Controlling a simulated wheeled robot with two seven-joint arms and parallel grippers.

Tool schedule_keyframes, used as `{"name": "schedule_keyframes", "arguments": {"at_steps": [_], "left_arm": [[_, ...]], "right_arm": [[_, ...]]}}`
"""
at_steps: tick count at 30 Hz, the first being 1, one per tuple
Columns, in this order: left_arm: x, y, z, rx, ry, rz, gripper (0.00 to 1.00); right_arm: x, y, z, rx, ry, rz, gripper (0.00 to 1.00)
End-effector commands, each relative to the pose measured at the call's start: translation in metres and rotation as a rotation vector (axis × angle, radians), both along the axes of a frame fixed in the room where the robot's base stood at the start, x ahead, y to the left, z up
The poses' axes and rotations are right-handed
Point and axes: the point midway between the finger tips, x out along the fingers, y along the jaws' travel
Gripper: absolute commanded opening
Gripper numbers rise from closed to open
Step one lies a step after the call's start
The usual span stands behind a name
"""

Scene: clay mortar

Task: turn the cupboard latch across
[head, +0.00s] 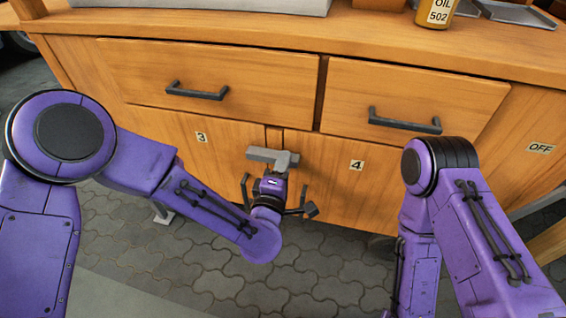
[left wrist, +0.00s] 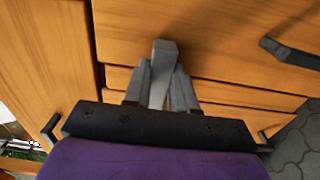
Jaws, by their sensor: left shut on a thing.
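The cupboard latch (head: 259,154) is a grey bar at the top of the seam between doors 3 and 4. In the head view it lies roughly level, reaching over both doors. My left gripper (head: 272,172) is at the latch from below and in front, shut on it, and hides part of it. In the left wrist view the two grey fingers (left wrist: 163,84) stand on either side of the latch (left wrist: 163,52). My right arm shows at the right of the head view, but its gripper is out of view.
Door 3 (head: 190,155) and door 4 (head: 350,185) look shut, with dark handles partly behind my gripper. Above are two shut drawers with handles (head: 197,91) (head: 404,121). An oil bottle (head: 436,13) stands on the worktop. Paved floor (head: 330,275) lies below.

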Motion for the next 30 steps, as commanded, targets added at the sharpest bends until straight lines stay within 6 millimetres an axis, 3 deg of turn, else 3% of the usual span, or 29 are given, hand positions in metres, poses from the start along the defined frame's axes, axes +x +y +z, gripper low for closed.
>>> {"name": "schedule_keyframes", "arguments": {"at_steps": [14,15,17,26,30], "left_arm": [[0.000,0.001,-0.001,0.016,-0.004,0.002,0.00],[0.000,0.001,-0.001,0.016,-0.004,0.002,0.35],[0.000,0.001,-0.001,0.015,-0.004,0.002,0.51],[-0.002,0.001,0.000,0.013,-0.003,0.000,0.51],[-0.022,0.006,0.001,0.015,-0.002,-0.003,0.51]], "right_arm": [[0.000,0.000,0.000,0.000,0.000,0.000,0.00],[0.000,0.000,0.000,0.000,0.000,0.000,0.00],[0.000,0.000,0.000,0.000,0.000,0.000,0.00],[0.000,0.000,0.001,0.000,0.000,0.000,0.00],[0.000,0.000,0.006,-0.001,-0.001,0.000,0.00]]}}
